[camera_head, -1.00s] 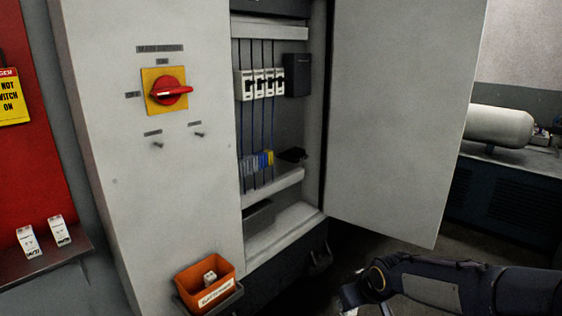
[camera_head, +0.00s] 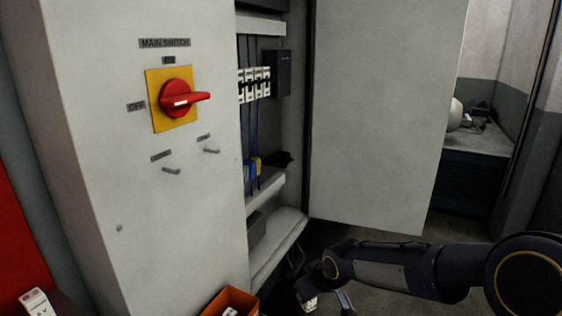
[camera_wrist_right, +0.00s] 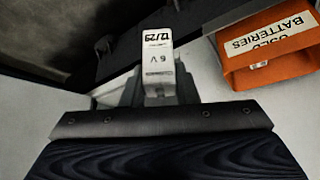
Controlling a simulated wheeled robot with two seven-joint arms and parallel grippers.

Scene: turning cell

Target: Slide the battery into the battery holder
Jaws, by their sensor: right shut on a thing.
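A white battery (camera_wrist_right: 158,60) marked "6 V" and "12/29" is held in my right gripper (camera_wrist_right: 158,92), seen in the right wrist view. In the head view my right gripper (camera_head: 325,302) is low at the bottom edge, in front of the open cabinet, with a pale piece of the battery (camera_head: 309,303) showing. A black item (camera_head: 283,159) sits inside the cabinet above the lower ledge; I cannot tell if it is the battery holder. My left gripper is not in view.
The cabinet door (camera_head: 385,110) stands open at right. A red main switch (camera_head: 180,98) and small pegs stick out of the front panel. Another battery (camera_head: 38,302) stands at lower left.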

